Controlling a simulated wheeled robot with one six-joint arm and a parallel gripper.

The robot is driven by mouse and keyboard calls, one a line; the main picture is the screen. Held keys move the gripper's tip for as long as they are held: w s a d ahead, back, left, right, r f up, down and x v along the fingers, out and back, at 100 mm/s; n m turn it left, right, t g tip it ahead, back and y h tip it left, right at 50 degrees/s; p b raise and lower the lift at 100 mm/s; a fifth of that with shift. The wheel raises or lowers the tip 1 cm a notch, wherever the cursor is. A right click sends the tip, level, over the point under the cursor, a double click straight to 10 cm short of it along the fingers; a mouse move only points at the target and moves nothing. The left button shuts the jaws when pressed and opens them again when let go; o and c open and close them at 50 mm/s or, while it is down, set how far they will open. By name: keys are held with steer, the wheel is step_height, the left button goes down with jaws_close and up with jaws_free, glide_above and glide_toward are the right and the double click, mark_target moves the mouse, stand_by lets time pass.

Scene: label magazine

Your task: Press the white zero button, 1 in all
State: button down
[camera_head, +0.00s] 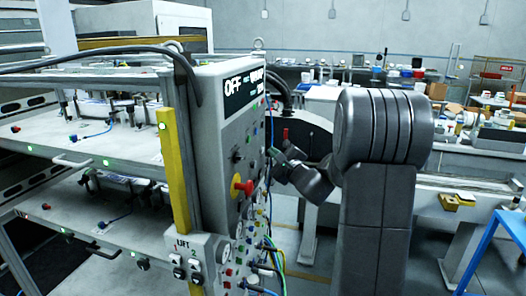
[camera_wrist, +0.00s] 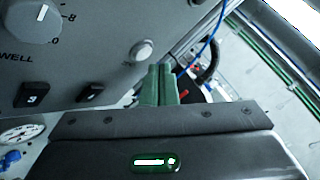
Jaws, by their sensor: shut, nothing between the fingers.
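In the wrist view a round white button (camera_wrist: 142,50) sits near the edge of the grey control panel (camera_wrist: 100,48), with small unreadable lettering below it. My gripper (camera_wrist: 160,70) is shut and empty. Its green fingers point at the panel edge, with their tips just below and right of the white button in the picture. I cannot tell whether they touch the panel. In the head view my gripper (camera_head: 277,154) is beside the right face of the control cabinet (camera_head: 208,130). I cannot pick out the white button there.
A dial knob (camera_wrist: 32,20) and two black switches, one on the left (camera_wrist: 32,95) and one nearer (camera_wrist: 90,93), share the panel. A red and yellow knob (camera_head: 241,186) and several cables (camera_head: 274,250) are on the cabinet. A blue cable (camera_wrist: 205,45) runs beyond the panel edge.

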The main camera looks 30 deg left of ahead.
steer(key=shift+a+f+b, duration=0.1)
steer(key=shift+a+b, duration=0.1)
steer(key=shift+b, duration=0.1)
steer(key=shift+s+a, duration=0.15)
steer(key=shift+a, duration=0.1)
steer(key=shift+a+b, duration=0.35)
steer(key=shift+b, duration=0.3)
stand_by(0.5)
steer(key=shift+d, duration=0.75)
steer(key=shift+d, duration=0.1)
steer(key=d, duration=0.2)
steer(key=w+d+b, duration=0.1)
steer(key=d, duration=0.1)
steer(key=shift+w+d, duration=0.2)
steer(key=shift+d, duration=0.15)
stand_by(0.5)
